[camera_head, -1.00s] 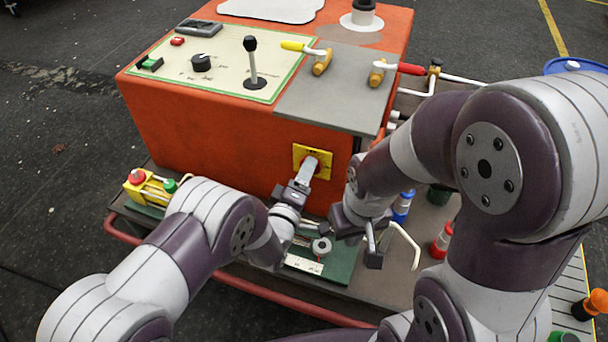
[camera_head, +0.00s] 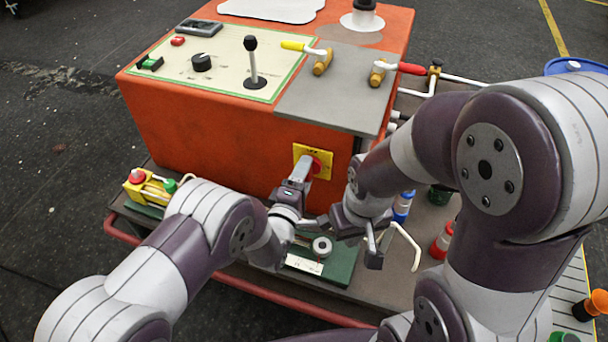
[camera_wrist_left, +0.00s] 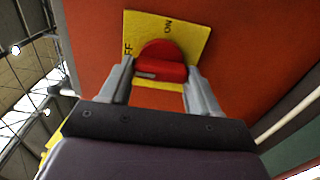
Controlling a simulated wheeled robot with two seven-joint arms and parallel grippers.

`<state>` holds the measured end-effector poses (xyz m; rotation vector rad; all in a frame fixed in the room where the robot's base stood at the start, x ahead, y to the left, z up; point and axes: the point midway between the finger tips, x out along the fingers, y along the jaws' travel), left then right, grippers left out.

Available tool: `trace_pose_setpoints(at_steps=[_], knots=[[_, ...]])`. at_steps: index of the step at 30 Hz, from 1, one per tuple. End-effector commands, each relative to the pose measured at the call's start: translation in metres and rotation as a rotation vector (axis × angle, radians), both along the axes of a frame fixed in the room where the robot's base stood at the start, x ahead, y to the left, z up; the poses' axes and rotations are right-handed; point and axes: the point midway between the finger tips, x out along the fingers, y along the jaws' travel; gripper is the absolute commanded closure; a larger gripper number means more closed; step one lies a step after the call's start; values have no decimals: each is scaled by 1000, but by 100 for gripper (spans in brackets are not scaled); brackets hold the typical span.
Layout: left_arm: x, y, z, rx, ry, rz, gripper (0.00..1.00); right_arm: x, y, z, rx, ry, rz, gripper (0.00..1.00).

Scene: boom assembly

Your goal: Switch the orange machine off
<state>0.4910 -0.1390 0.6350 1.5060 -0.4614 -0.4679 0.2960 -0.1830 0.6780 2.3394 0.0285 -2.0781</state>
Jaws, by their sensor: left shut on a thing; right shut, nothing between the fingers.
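The orange machine (camera_head: 200,125) fills the middle of the head view. On its front is a yellow switch plate (camera_head: 299,151) with a red rotary knob (camera_head: 323,164). In the left wrist view the plate (camera_wrist_left: 195,37) reads ON at the top, with partly covered lettering ending in FF at the left. My left gripper (camera_head: 305,168) is at the knob, one finger on each side of the red grip (camera_wrist_left: 160,70), shut on it. My right gripper (camera_head: 373,256) is shut and empty, in front of the machine and right of the left gripper.
A green board with a white round part (camera_head: 321,246) lies below the grippers. A yellow box with buttons (camera_head: 150,187) stands left of my left arm. Blue (camera_head: 403,206) and red (camera_head: 441,240) bottles and a bent white rod (camera_head: 410,248) are near my right gripper.

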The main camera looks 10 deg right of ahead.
Motion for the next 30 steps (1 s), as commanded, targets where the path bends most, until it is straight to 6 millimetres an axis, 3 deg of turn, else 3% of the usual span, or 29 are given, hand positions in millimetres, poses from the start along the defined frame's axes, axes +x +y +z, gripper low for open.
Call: trace_pose_setpoints(at_steps=[4, 5, 6, 7, 17, 30], knots=[[0, 1, -2, 1, 4, 1, 69, 0, 0, 0, 0, 0, 0, 100], [0, 1, -2, 1, 4, 1, 32, 0, 0, 0, 0, 0, 0, 100], [0, 1, -1, 1, 3, 1, 19, 0, 0, 0, 0, 0, 0, 100], [0, 0, -1, 1, 3, 1, 13, 0, 0, 0, 0, 0, 0, 100], [-4, 3, 0, 2, 2, 0, 13, 0, 0, 2, 0, 0, 0, 100], [-90, 60, 1, 2, 3, -1, 13, 0, 0, 30, 0, 0, 0, 100]])
